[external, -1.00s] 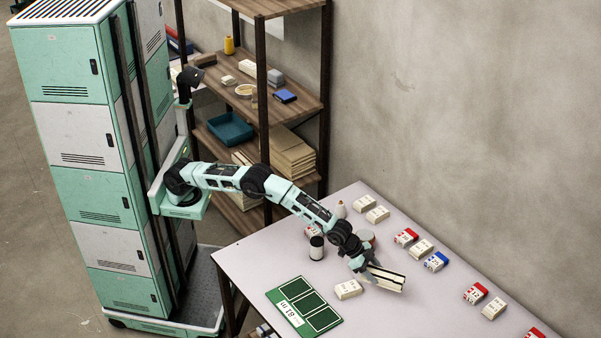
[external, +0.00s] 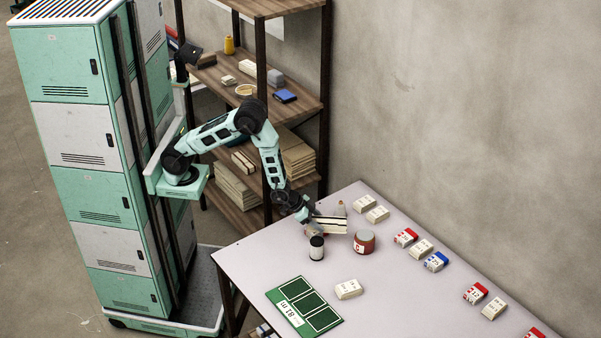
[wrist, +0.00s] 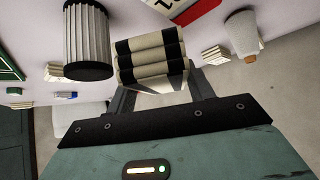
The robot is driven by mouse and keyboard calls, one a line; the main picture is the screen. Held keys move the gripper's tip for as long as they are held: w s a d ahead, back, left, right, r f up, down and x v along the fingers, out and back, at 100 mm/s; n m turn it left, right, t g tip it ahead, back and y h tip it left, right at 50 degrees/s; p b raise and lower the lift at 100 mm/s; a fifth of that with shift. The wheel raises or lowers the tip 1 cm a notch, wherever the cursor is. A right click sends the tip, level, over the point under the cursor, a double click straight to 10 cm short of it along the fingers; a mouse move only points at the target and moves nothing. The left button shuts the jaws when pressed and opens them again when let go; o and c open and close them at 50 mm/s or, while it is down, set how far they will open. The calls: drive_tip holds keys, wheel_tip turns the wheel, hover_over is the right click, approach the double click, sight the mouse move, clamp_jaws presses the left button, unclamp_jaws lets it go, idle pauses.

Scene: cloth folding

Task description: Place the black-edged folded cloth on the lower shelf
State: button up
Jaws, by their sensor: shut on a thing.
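The black-edged folded cloth (external: 331,226) is a cream bundle with dark bands. My gripper (external: 312,219) is shut on it and holds it above the far-left part of the table. In the wrist view the cloth (wrist: 150,58) shows as stacked cream layers with black ends, between the fingers of my gripper (wrist: 160,88). The shelf rack stands left of the table. Its low shelf (external: 243,217) carries folded stacks, and part of the rack is hidden behind my arm.
A ribbed can (external: 316,248) stands just below the held cloth in the external view, with a red tin (external: 364,243) to its right. A white cone (external: 341,209) is behind. A green board (external: 303,307), a loose pack (external: 349,289) and several small packs lie on the table (external: 420,310).

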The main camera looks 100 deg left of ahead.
drive_tip(key=shift+m, duration=0.3)
drive_tip(key=s, duration=0.2)
drive_tip(key=s+a+f, duration=0.1)
drive_tip(key=s, duration=0.1)
drive_tip(key=s+a+f, duration=0.1)
drive_tip(key=s, duration=0.1)
drive_tip(key=shift+s+f, duration=0.2)
drive_tip(key=shift+s, duration=0.2)
drive_tip(key=shift+h, duration=0.3)
drive_tip(key=s, duration=0.1)
drive_tip(key=s+r, duration=0.1)
drive_tip(key=s, duration=0.1)
drive_tip(key=s+r, duration=0.1)
drive_tip(key=s, duration=0.1)
drive_tip(key=shift+s+a, duration=0.15)
drive_tip(key=shift+s, duration=0.1)
drive_tip(key=shift+r, duration=0.15)
